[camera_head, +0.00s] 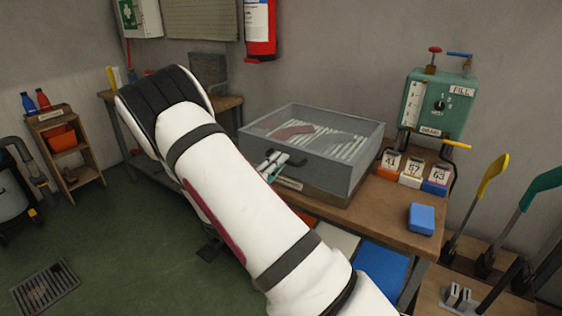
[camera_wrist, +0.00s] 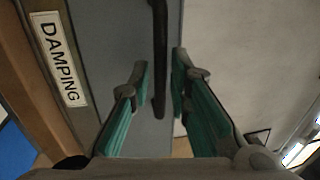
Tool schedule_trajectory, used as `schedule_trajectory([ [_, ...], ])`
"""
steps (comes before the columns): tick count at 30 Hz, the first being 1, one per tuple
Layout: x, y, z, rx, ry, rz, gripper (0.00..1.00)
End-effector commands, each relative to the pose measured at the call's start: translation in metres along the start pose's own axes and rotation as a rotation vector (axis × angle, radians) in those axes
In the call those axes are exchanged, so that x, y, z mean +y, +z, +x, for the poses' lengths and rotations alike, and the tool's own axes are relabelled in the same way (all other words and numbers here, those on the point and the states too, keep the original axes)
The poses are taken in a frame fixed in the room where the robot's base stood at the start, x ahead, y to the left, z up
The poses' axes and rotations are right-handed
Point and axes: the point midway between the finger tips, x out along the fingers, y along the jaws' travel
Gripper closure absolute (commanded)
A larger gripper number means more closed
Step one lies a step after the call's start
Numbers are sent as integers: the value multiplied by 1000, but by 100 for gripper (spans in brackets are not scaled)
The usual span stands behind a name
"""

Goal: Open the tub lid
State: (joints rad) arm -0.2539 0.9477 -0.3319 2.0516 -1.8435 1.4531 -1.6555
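The tub (camera_head: 338,178) is a grey box on the workbench. Its clear lid (camera_head: 272,125) looks shut, and pale slats and a reddish piece show through it. A dark handle (camera_head: 291,158) is on the tub's front; in the wrist view the handle (camera_wrist: 160,60) is a black bar. My gripper (camera_head: 268,165) is at the tub's front by the handle, partly hidden by my arm. In the wrist view my gripper (camera_wrist: 161,75) is open, with green-padded fingers on either side of the bar. A gap shows on the left; whether the right finger touches is unclear.
A "DAMPING" label (camera_wrist: 58,58) is beside the handle. Numbered blocks (camera_head: 411,172), a blue block (camera_head: 421,219) and a green fill unit (camera_head: 438,103) are right of the tub. Yellow and teal-handled tools (camera_head: 492,175) stand farther right. The floor at left is mostly clear.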

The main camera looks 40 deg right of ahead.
Motion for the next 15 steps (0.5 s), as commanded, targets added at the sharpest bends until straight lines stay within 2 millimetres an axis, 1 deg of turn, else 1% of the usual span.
schedule_trajectory([
  [1, 0, 0, 7, 2, 0, 1, 82],
  [6, 0, 0, 17, 0, 1, 0, 82],
  [15, 0, 0, 19, -1, 1, 0, 82],
])
